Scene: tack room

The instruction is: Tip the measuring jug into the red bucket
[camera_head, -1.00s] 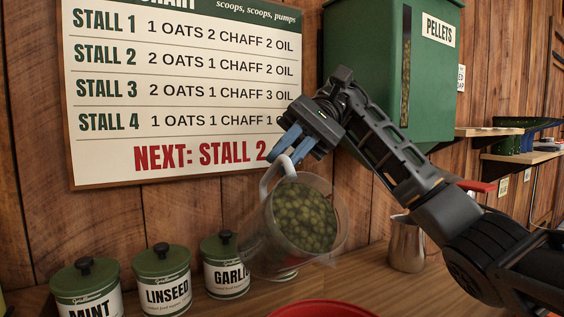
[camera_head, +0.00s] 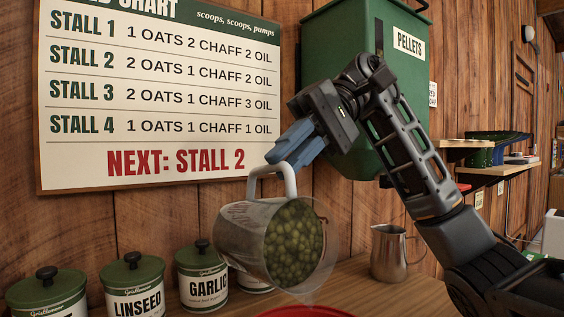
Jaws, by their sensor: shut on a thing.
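The clear measuring jug (camera_head: 245,236) holds green pellets (camera_head: 293,240) and hangs tilted, its open mouth facing toward the camera and to the right. My gripper (camera_head: 285,158) is shut on the jug's white handle (camera_head: 270,172), above the jug. The red bucket (camera_head: 308,311) shows only as a strip of red at the bottom edge, just below the jug. The rest of the bucket is out of frame. The pellets are still inside the jug.
Green canisters labelled LINSEED (camera_head: 134,286) and GARLIC (camera_head: 203,278) stand on the wooden counter at the left. A metal pitcher (camera_head: 390,254) stands at the right. A green PELLETS bin (camera_head: 325,60) hangs on the wall behind my arm.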

